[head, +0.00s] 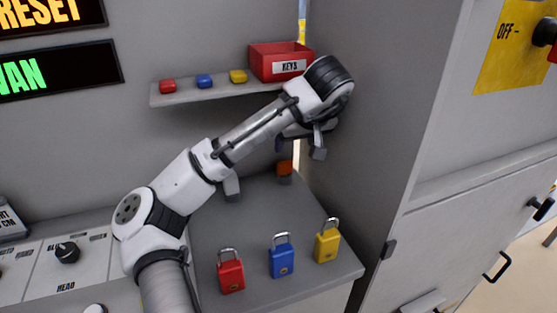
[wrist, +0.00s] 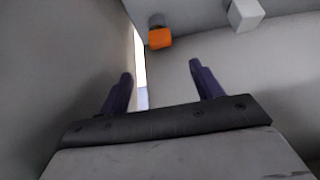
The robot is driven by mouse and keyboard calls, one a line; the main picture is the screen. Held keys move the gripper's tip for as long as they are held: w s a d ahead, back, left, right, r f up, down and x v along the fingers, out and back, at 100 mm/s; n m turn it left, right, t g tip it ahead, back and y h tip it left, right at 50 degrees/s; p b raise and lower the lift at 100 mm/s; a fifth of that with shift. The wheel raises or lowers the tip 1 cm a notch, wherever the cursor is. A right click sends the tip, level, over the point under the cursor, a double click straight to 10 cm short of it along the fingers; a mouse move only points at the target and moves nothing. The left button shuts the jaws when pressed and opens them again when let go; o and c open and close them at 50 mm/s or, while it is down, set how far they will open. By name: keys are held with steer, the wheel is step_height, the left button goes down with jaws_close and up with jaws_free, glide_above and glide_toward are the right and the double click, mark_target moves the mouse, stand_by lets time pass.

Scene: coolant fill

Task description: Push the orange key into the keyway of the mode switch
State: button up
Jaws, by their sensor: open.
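The orange key (head: 285,168) shows as a small orange block near the back corner of the grey counter, close to the tall grey side wall. In the wrist view the orange key (wrist: 160,38) lies ahead of my fingertips, with a small dark grey piece (wrist: 157,20) against it. I cannot tell whether the two are joined. My gripper (wrist: 159,75) is open, its two dark fingers apart with nothing between them. In the head view it is partly hidden by my wrist and is above the counter near the key. I cannot make out the mode switch or its keyway.
A light grey block (wrist: 245,14) lies right of the key in the wrist view. Red (head: 231,275), blue (head: 282,259) and yellow (head: 327,245) padlocks stand along the counter's front. A red KEYS bin (head: 273,66) sits on a shelf above. The side wall (head: 375,110) bounds the right.

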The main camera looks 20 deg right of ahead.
mark_target(285, 162)
steer(key=p+x, duration=0.1)
steer(key=x, duration=0.7)
steer(key=shift+w+f+p, duration=0.1)
steer(key=shift+f+p, duration=0.05)
steer(key=shift+p, duration=0.2)
steer(key=shift+p+x, duration=1.05)
steer(key=shift+x, duration=1.65)
steer(key=shift+a, duration=0.15)
steer(key=c, duration=1)
steer(key=shift+c, duration=0.2)
